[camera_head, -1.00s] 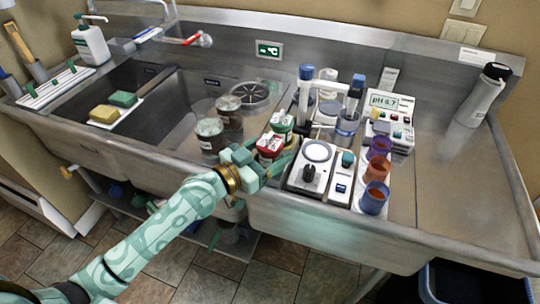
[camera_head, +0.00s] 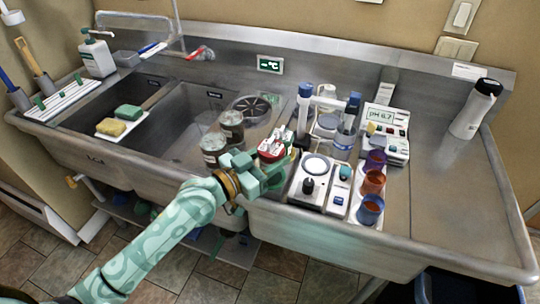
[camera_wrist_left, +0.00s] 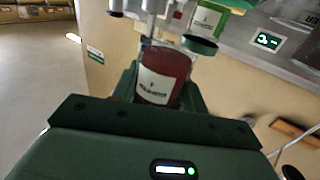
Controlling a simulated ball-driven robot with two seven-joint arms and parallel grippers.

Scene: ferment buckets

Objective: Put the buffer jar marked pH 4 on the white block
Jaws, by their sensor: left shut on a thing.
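My left gripper (camera_head: 268,172) is shut on a red jar (camera_head: 273,151) with a white label, beside the left edge of the stirrer. In the left wrist view the red jar (camera_wrist_left: 163,76) sits upright between the fingers; its label is too blurred to read. A green jar (camera_head: 285,132) stands just behind it, partly hidden, and shows in the wrist view with its white label (camera_wrist_left: 208,18). I cannot pick out the white block with certainty; a white base (camera_head: 356,193) lies under the coloured cups. My right gripper is not in view.
A stirrer (camera_head: 316,167) with a round plate stands right of the jar. Purple, orange and blue cups (camera_head: 370,209) are right of that, near the pH meter (camera_head: 386,117). Two dark-lidded buckets (camera_head: 213,146) are to the left.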

